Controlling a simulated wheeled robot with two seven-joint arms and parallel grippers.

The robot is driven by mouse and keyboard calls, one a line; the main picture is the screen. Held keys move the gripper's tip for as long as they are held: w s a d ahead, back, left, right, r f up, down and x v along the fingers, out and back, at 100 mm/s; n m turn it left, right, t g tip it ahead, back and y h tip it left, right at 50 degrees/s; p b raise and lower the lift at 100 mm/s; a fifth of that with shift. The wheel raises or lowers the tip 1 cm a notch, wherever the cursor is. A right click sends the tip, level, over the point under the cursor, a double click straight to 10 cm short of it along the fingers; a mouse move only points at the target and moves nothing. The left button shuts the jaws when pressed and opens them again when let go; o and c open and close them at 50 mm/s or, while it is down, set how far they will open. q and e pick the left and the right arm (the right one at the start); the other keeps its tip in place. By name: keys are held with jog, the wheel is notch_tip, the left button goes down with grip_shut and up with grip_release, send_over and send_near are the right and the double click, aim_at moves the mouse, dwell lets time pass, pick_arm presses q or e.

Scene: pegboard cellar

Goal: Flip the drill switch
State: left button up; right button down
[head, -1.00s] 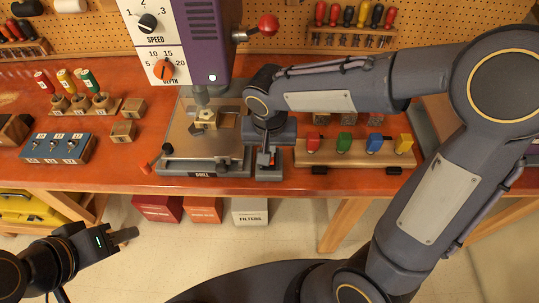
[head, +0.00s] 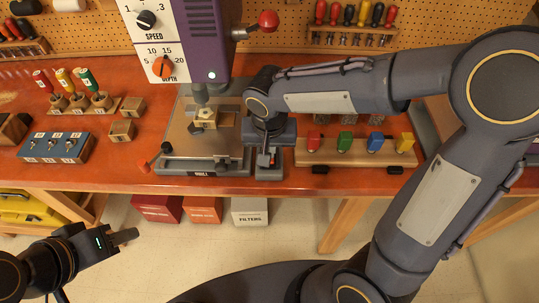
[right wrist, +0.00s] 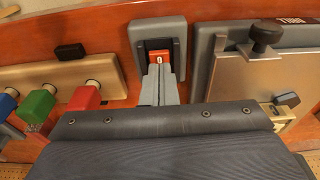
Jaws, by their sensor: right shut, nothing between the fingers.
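The drill switch (right wrist: 158,63) is a red part marked 0 in the dark recess of a grey box, upper middle of the right wrist view. My right gripper (right wrist: 161,80) is shut and empty. Its fingertips are at the red part; whether they touch it I cannot tell. In the head view the switch box (head: 269,180) stands right of the drill base, and my right arm hides much of it. The purple drill (head: 205,40) has a small bright lamp (head: 212,76). My left gripper (head: 124,236) is shut and empty, low at left before the bench.
The drill's steel table (head: 180,135) holds a clamped brass-coloured piece (head: 205,117). A wooden rack (head: 335,156) with several coloured blocks is right of the switch. A red ball handle (head: 267,20) sticks out from the drill.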

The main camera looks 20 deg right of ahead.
aim_at(272, 160)
jog(key=shift+f+b, duration=0.65)
jog(key=shift+f, duration=0.1)
jog(key=shift+r, duration=0.1)
jog(key=shift+r+p, duration=2.6)
jog(key=shift+r, duration=0.95)
jog(key=s+d+r+t+y, duration=0.1)
jog(key=s+d, duration=0.3)
jog(key=s, duration=0.4)
jog(key=s+d+r+n+t+y, duration=0.1)
jog(key=s+d+r+t+y, duration=0.1)
jog(key=s+d, duration=0.3)
jog(key=s+y, duration=0.1)
jog(key=s, duration=0.2)
jog(key=shift+d+r+t, duration=0.15)
jog(key=shift+r+t, duration=0.05)
jog(key=shift+t, duration=0.2)
